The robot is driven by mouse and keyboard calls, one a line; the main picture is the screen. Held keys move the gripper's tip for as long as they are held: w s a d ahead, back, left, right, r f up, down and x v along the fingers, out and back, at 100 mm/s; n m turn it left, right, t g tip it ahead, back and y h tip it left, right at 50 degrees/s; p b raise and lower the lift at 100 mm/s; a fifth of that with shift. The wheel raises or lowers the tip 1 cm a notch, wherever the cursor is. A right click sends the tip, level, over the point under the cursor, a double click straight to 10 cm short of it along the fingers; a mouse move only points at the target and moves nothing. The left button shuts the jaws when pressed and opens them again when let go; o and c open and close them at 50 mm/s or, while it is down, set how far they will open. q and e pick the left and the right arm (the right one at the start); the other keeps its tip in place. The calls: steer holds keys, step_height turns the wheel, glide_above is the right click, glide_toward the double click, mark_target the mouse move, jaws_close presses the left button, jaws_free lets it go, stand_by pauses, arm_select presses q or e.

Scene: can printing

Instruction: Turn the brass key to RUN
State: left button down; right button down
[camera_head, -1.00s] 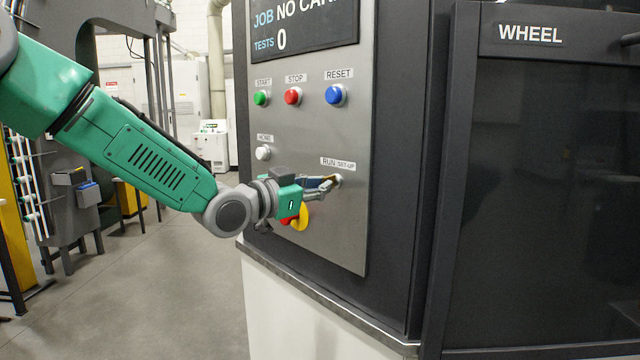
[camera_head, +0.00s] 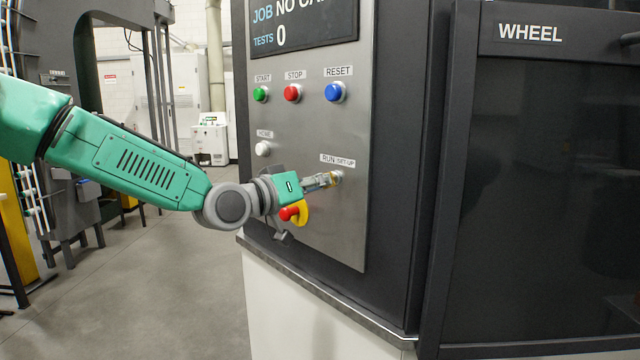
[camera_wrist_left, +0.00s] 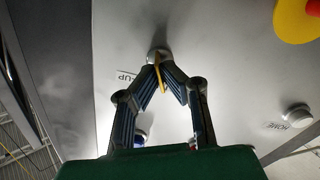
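The brass key (camera_head: 335,180) sits in the switch on the grey panel, just below the RUN / SET-UP label (camera_head: 337,161). My left gripper (camera_head: 331,180) reaches it from the left. In the left wrist view the two fingers of the left gripper (camera_wrist_left: 161,73) close in on both sides of the thin brass key (camera_wrist_left: 157,66), which sticks out between the fingertips from the round lock. The fingertips hide part of it in the head view, and I cannot tell which label it points at. My right gripper is not in view.
Just below the gripper is a red stop knob (camera_head: 288,213) on a yellow plate (camera_head: 302,214). The white HOME button (camera_head: 263,149) is up to the left. Green, red and blue buttons sit higher. A dark ledge (camera_head: 320,296) runs below the panel.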

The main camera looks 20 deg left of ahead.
arm_select(q)
steer(key=shift+w+a+r+n, duration=0.15)
steer(key=shift+r+n, duration=0.15)
steer(key=shift+r, duration=0.05)
steer(key=c, duration=2)
jaws_free()
steer(key=shift+o, duration=1.2)
steer(key=shift+w+f, duration=0.2)
steer(key=shift+f, duration=0.1)
steer(key=v, duration=1.2)
steer(key=shift+f, duration=0.1)
